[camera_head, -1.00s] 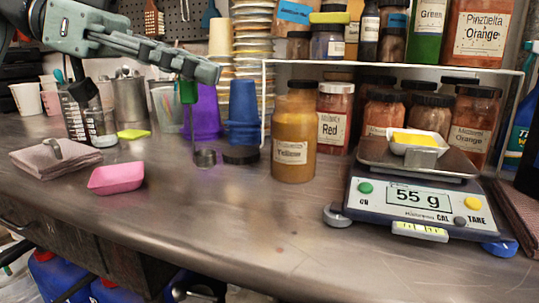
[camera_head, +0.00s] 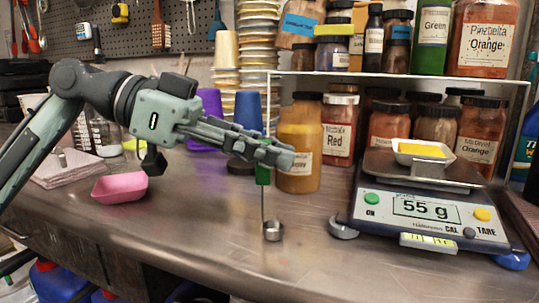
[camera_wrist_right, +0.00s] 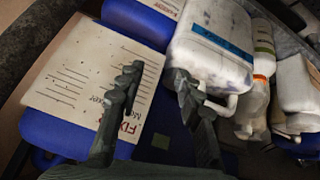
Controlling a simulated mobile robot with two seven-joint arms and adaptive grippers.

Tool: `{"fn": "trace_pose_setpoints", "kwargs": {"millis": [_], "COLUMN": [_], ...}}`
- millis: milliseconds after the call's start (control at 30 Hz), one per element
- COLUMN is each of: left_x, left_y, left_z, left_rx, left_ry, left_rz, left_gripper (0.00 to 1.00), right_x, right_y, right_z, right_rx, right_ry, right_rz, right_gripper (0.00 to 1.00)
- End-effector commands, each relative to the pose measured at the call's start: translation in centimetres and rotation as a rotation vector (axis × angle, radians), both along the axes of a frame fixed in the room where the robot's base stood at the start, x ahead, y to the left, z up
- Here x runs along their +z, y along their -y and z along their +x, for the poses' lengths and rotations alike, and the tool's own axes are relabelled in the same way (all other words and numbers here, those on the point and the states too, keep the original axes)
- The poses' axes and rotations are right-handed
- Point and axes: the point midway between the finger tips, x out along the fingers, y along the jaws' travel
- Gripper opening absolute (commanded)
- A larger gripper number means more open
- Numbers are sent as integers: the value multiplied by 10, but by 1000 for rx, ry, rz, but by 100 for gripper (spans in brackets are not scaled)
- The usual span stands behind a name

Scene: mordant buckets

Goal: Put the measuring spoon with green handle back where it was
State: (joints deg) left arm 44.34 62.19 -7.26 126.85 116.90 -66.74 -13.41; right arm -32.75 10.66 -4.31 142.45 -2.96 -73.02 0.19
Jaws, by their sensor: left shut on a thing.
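The measuring spoon (camera_head: 272,231) hangs upright in the head view, its metal cup low and its green handle (camera_head: 263,175) at the top. My left gripper (camera_head: 277,152) is shut on the green handle. The cup is close to the steel tabletop in front of the yellow jar; I cannot tell whether it touches. My right gripper (camera_wrist_right: 158,84) shows in the right wrist view with its fingers apart and nothing between them. It is over blue and white containers.
A scale (camera_head: 425,215) reading 55 g, with a white dish (camera_head: 420,152) of yellow powder, stands at the right. The yellow jar (camera_head: 298,140) is just behind the spoon. A pink tray (camera_head: 119,187) is at the left. The front tabletop (camera_head: 230,255) is clear.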

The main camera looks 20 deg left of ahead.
Motion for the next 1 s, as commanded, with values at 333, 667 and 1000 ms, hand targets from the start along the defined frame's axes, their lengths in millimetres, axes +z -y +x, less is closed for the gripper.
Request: {"fn": "trace_pose_setpoints", "kwargs": {"millis": [333,667,1000], "left_x": [-1,-1,1], "left_y": [0,0,0], "left_z": [0,0,0], "left_rx": [0,0,0], "left_ry": [1,0,0], "left_rz": [0,0,0], "left_gripper": [0,34,34], "right_x": [1,2,1], "right_y": [-2,-5,0], "right_z": [2,4,0], "right_rx": [4,11,0], "right_ry": [11,25,1], "right_rz": [3,9,-1], "right_gripper": [36,36,36]}}
